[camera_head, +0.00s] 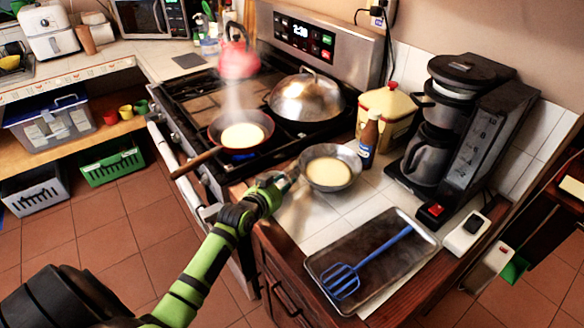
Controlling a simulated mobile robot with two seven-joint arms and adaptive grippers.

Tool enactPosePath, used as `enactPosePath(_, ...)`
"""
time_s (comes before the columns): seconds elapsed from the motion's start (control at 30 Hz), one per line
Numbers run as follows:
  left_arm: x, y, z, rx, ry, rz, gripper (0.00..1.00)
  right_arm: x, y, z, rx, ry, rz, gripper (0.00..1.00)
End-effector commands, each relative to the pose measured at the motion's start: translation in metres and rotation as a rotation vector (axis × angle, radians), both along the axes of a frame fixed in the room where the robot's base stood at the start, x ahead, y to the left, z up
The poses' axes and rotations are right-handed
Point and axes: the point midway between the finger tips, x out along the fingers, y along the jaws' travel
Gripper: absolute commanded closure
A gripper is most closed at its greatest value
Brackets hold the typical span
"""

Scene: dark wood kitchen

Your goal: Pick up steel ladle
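I cannot clearly make out a steel ladle. A steel bowl (349,182) with pale batter stands on the white tiled counter, right of the stove. My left gripper (286,181) is at the bowl's left side, close to its rim. It is small and seen from behind, so I cannot tell whether its fingers are apart or hold something. A grey metallic patch shows between the gripper and the bowl, but I cannot tell whether it is fingers or a handle. My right gripper is not in view.
A steaming pan (262,119) with pale batter and a steel domed lid (306,96) are on the stove. A brown bottle (369,140) stands close behind the bowl. A tray (384,283) with a blue spatula (342,281) lies in front. A coffee maker (468,130) stands right.

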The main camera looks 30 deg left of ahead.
Motion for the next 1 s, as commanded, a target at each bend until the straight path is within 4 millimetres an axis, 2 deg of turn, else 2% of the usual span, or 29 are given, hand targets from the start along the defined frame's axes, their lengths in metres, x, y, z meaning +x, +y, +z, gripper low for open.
enactPosePath(0.1,0.0,0.0,0.0,0.0,0.0,0.0,0.67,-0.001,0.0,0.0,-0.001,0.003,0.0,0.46)
enactPosePath(0.2,0.0,0.0,0.0,0.0,0.0,-0.001,1.0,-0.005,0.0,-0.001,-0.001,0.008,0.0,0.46)
enactPosePath(0.4,0.0,0.0,0.0,0.0,0.0,0.0,1.0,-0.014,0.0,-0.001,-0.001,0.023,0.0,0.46)
enactPosePath(0.7,0.0,0.0,0.004,0.001,-0.002,0.0,1.0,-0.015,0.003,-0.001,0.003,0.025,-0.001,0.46)
enactPosePath(0.87,0.0,0.0,0.026,0.003,-0.006,-0.002,1.0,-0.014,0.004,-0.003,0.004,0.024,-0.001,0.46)
enactPosePath(1.0,0.0,0.0,0.055,0.003,-0.007,-0.002,1.0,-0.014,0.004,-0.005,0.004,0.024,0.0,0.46)
